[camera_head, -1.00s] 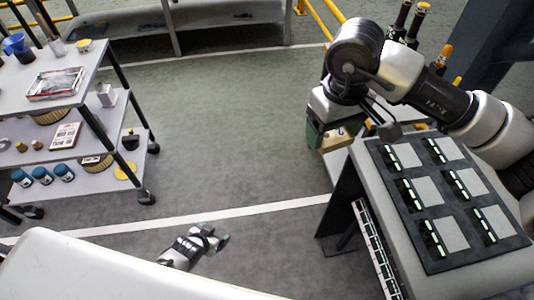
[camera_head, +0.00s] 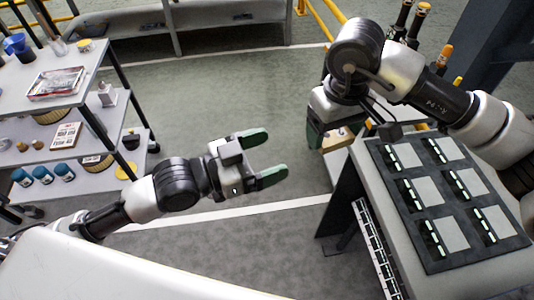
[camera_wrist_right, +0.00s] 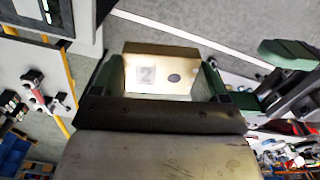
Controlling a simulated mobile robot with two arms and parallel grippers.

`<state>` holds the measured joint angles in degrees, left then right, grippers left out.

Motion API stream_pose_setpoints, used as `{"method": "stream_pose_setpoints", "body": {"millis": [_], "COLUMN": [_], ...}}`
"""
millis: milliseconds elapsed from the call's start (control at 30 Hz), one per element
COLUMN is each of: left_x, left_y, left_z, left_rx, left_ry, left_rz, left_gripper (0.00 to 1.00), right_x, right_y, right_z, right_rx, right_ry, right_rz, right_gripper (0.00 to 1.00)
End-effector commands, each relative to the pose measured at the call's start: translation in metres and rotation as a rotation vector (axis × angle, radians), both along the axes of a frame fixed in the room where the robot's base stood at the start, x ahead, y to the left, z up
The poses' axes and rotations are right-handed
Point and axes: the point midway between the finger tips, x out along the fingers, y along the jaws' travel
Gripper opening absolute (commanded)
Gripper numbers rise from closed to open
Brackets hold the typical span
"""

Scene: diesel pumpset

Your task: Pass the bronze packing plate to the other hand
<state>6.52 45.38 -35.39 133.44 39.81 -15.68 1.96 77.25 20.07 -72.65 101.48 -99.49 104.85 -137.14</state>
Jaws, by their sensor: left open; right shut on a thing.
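The bronze packing plate (camera_head: 338,139) is a gold-coloured block. In the right wrist view the plate (camera_wrist_right: 160,70) shows a pale square marked "2" and a dark oval. My right gripper (camera_wrist_right: 163,82) is shut on it, one green finger at each side, and holds it in the air left of the grey bench. In the head view this gripper (camera_head: 324,138) partly hides the plate. My left gripper (camera_head: 264,158) is open and empty, its green fingers pointing right towards the plate, with a gap between. Part of it also shows at the right of the right wrist view (camera_wrist_right: 288,55).
A bench (camera_head: 375,185) with a dark panel board (camera_head: 410,205) stands at the right, below my right arm. A shelf cart (camera_head: 95,120) with small goods stands at the left. A white surface (camera_head: 110,275) lies at the front left. Between cart and bench is open floor.

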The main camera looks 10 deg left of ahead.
Motion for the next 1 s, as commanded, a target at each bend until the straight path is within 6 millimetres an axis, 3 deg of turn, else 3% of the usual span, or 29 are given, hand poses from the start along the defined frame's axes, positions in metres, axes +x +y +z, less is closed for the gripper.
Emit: {"method": "stream_pose_setpoints", "body": {"millis": [100,233,700,1000], "left_x": [-0.012,-0.012,0.034,0.05], "left_y": [-0.006,-0.013,-0.081,-0.105], "left_z": [0.013,0.017,0.017,0.016], "left_rx": [-0.013,-0.018,-0.019,-0.015], "left_ry": [-0.012,-0.016,-0.015,-0.015], "left_rz": [-0.037,-0.047,-0.047,-0.046], "left_gripper": [0.83,0.83,0.83,0.83], "right_x": [0.0,0.0,0.0,0.0], "right_y": [0.0,0.0,0.0,0.0], "right_z": [0.001,0.001,0.001,0.001], "right_rx": [0.001,0.001,0.001,0.001], "right_ry": [-0.002,-0.002,-0.002,-0.002], "right_rz": [0.0,0.0,0.0,0.0], "right_gripper": [0.29,0.29,0.29,0.29]}}
